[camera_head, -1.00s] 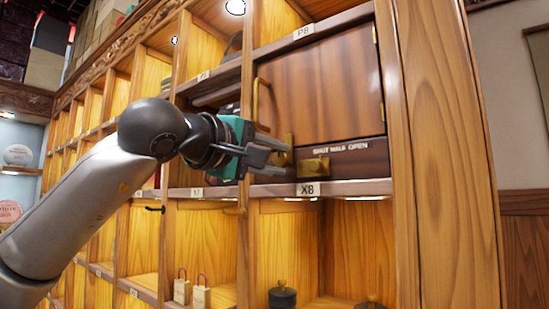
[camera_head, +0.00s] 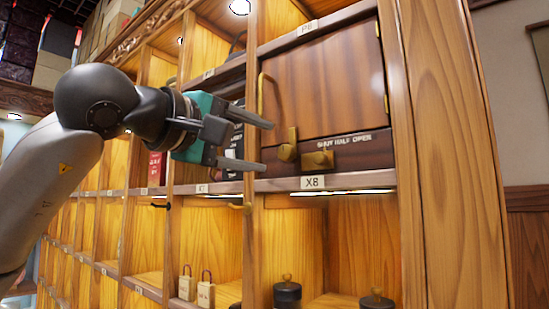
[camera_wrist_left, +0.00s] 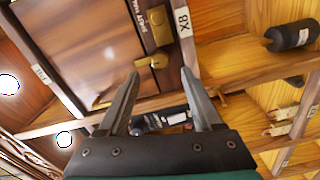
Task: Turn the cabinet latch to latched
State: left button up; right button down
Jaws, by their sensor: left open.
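The brown wooden cabinet door (camera_head: 320,85) sits above the X8 label and looks closed. A brass latch piece (camera_head: 287,151) is at its lower left corner, with a second brass piece (camera_head: 318,160) on the dark strip under the words SHUT HALF OPEN. In the left wrist view the two brass pieces (camera_wrist_left: 152,62) and (camera_wrist_left: 158,25) lie beyond the fingertips. My left gripper (camera_head: 268,146) is open and empty, its fingers pointing right, just left of the latch in the picture. It shows in the left wrist view (camera_wrist_left: 160,74) too. My right gripper is not in view.
A vertical brass handle (camera_head: 262,95) is on the door's left edge. Wooden shelf compartments surround it; below are dark lidded jars (camera_head: 287,294) and small tagged items (camera_head: 186,287). A thick wooden side post (camera_head: 450,150) stands right.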

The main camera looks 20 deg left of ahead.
pick_arm(q)
jog(key=b+v, duration=0.1)
jog(key=v, duration=0.8)
